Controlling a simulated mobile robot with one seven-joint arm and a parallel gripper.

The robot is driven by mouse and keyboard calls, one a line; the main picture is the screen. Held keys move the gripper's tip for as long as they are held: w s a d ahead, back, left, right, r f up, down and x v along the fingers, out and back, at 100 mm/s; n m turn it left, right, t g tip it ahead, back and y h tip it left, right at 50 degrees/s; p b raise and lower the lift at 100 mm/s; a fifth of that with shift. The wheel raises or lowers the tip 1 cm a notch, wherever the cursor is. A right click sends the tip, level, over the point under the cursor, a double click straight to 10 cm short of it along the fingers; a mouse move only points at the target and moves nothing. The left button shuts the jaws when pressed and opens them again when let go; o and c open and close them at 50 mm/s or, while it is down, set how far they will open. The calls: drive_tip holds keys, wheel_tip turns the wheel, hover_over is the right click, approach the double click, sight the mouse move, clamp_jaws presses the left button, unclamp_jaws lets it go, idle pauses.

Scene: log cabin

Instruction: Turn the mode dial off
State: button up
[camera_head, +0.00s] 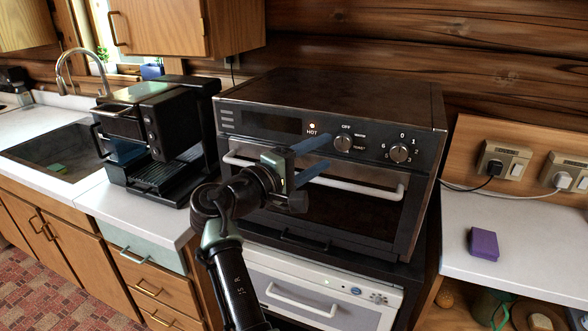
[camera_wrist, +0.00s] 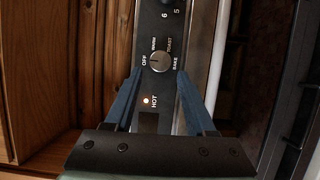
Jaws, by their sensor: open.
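The mode dial (camera_head: 343,142) is a small round silver knob on the dark control panel of the toaster oven (camera_head: 325,95), under the word OFF. In the wrist view the mode dial (camera_wrist: 160,62) has the labels OFF, TOAST and BAKE around it; its pointer is too small to read surely. My gripper (camera_head: 328,149) is in front of the panel, with its two blue fingers apart and nothing between them.
A lit HOT lamp (camera_head: 312,126) is left of the dial. A second, numbered dial (camera_head: 399,153) is to its right. The oven door handle (camera_head: 315,175) runs below. A black coffee machine (camera_head: 155,140) stands left; a purple block (camera_head: 484,244) lies on the right counter.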

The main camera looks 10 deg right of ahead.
drive_tip(key=v, duration=0.7)
drive_tip(key=shift+b, duration=0.45)
drive_tip(key=s+a+r+m+t+y+p, duration=0.1)
drive_tip(key=s+a+r+m+t+y, duration=0.1)
drive_tip(key=a+r+t+y, duration=0.4)
drive_tip(key=s+a+r+m+t+y+p, duration=0.1)
drive_tip(key=s+a+r+m+t+y, duration=0.15)
drive_tip(key=r, duration=0.65)
drive_tip(key=s+a+r+m+t+y, duration=0.1)
drive_tip(key=s+r+t+y, duration=0.5)
drive_tip(key=s+r, duration=1)
drive_tip(key=s+m+t+p, duration=0.1)
drive_tip(key=s+t, duration=0.1)
drive_tip(key=t, duration=0.1)
drive_tip(key=shift+s+r, duration=0.15)
drive_tip(key=shift+s, duration=0.25)
